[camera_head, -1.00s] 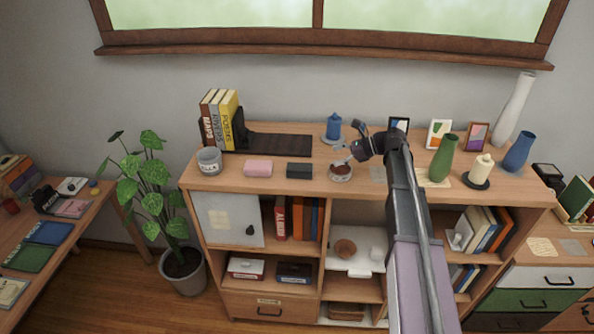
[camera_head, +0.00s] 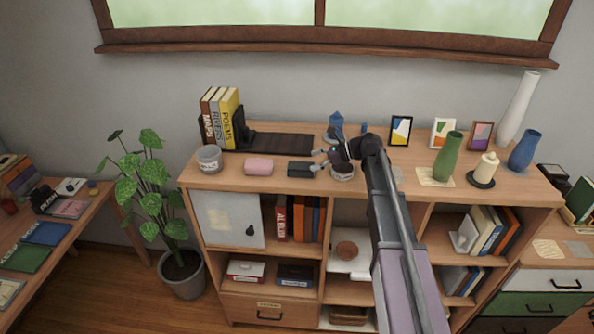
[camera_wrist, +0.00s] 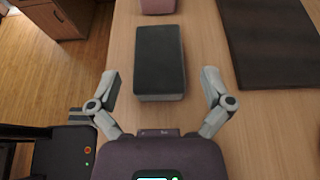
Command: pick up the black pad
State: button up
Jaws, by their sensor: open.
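The black pad (camera_head: 300,169) is a small dark block with a grey side, lying flat on the wooden shelf top. In the wrist view the pad (camera_wrist: 160,60) is upper centre, its near end between my two fingertips. My gripper (camera_head: 318,160) is just right of the pad in the head view. It also shows in the wrist view (camera_wrist: 161,76), open, with one finger on each side of the pad and a visible gap to both. Nothing is held. Whether the fingertips are at the pad's height is hard to tell.
A pink block (camera_head: 259,167) lies left of the pad, beyond it in the wrist view. A large dark mat (camera_head: 283,144) lies behind. A bowl (camera_head: 343,172) is under my wrist, and a blue bottle (camera_head: 335,124) stands behind. The shelf's front edge (camera_head: 270,193) is close.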

aim_at(298, 165)
jog(key=shift+b+x, duration=1)
jog(key=shift+x, duration=1.6)
jog(key=c, duration=0.8)
